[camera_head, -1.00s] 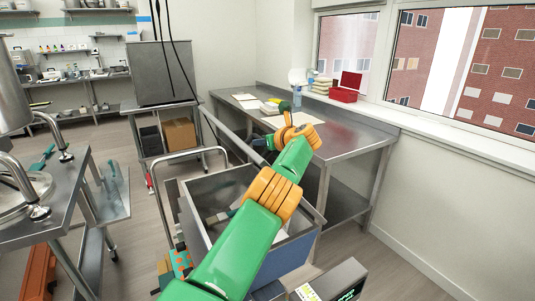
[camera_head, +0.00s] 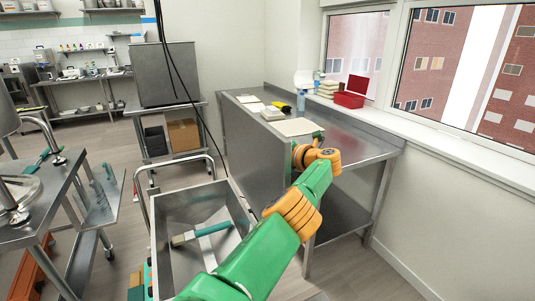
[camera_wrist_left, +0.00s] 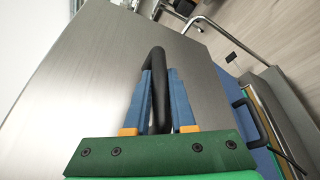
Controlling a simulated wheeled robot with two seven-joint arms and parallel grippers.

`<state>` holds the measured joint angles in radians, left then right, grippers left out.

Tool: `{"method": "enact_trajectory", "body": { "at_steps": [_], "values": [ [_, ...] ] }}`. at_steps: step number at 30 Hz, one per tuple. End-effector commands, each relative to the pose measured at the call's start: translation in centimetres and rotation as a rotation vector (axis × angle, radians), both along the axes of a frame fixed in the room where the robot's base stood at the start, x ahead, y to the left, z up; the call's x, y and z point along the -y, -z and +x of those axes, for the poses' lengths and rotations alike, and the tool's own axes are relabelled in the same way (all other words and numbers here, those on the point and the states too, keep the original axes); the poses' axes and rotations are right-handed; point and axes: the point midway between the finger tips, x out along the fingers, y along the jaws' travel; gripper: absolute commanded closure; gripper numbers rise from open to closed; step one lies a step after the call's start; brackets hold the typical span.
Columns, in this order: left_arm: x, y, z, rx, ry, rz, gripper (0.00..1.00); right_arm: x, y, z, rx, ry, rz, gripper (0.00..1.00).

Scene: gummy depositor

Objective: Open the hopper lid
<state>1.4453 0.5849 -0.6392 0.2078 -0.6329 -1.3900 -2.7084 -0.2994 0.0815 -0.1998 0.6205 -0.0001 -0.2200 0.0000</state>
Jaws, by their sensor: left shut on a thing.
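The hopper (camera_head: 170,212) is an open steel bin at lower centre in the head view, its inside exposed. The hopper lid (camera_head: 252,155) stands raised as a large grey panel along the bin's right side, its inner face toward the head camera. In the left wrist view, the lid (camera_wrist_left: 85,95) fills the left and middle. My left gripper (camera_wrist_left: 160,78) is shut on its black handle (camera_wrist_left: 158,55), one blue finger on each side. In the head view, my left arm reaches to the lid's right side; the fingers are hidden there. My right gripper is not in view.
A scraper with a teal handle (camera_head: 213,229) lies inside the hopper. A steel table (camera_head: 350,147) with papers, a bottle and a red box stands behind the lid. A steel cart (camera_head: 60,190) is at left. Open floor shows between cart and hopper.

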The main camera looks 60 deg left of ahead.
Motion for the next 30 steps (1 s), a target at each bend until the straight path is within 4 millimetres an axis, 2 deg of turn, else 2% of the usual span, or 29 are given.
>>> {"method": "enact_trajectory", "body": {
  "at_steps": [20,21,23,24,30],
  "values": [
    [0.05,0.52,-0.07,0.004,-0.004,-0.009,1.00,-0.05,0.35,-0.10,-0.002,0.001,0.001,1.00],
    [0.04,0.51,-0.07,0.004,-0.004,-0.009,0.66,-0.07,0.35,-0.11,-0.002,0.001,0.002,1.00],
    [0.04,0.49,-0.06,0.003,-0.003,-0.008,0.49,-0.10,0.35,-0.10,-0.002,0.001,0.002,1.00],
    [0.03,0.46,-0.05,0.004,-0.003,-0.008,0.47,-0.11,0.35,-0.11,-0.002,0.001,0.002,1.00],
    [0.02,0.36,-0.02,0.004,-0.002,-0.005,0.47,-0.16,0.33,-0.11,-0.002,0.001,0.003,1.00]
  ]
}}
